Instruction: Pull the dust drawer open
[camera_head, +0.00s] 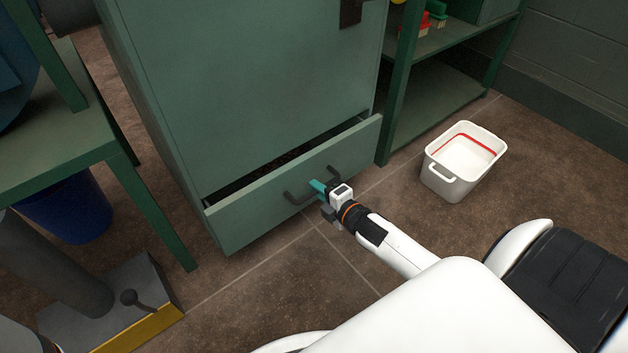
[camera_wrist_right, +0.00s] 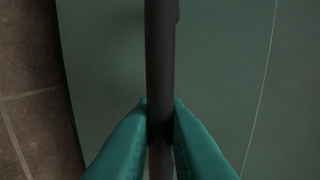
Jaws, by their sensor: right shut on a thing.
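The green dust drawer (camera_head: 262,200) at the bottom of the green cabinet (camera_head: 245,80) stands partly open, with a dark gap behind its front panel. A dark bar handle (camera_head: 298,198) is on the drawer front. My right gripper (camera_head: 318,187) is at the handle, its teal fingers closed around the bar. In the right wrist view the dark handle bar (camera_wrist_right: 161,60) runs between the two teal fingertips (camera_wrist_right: 160,122), with the green drawer front behind it. The drawer's inside is mostly hidden in shadow. My left gripper is not in view.
A white bin (camera_head: 440,180) stands on the floor to the right. A green shelf (camera_head: 435,100) is beside the cabinet. At left are a green table (camera_head: 50,160), a blue bucket (camera_head: 75,210) and a grey post on a yellow-edged base (camera_head: 130,300). Floor in front of the drawer is clear.

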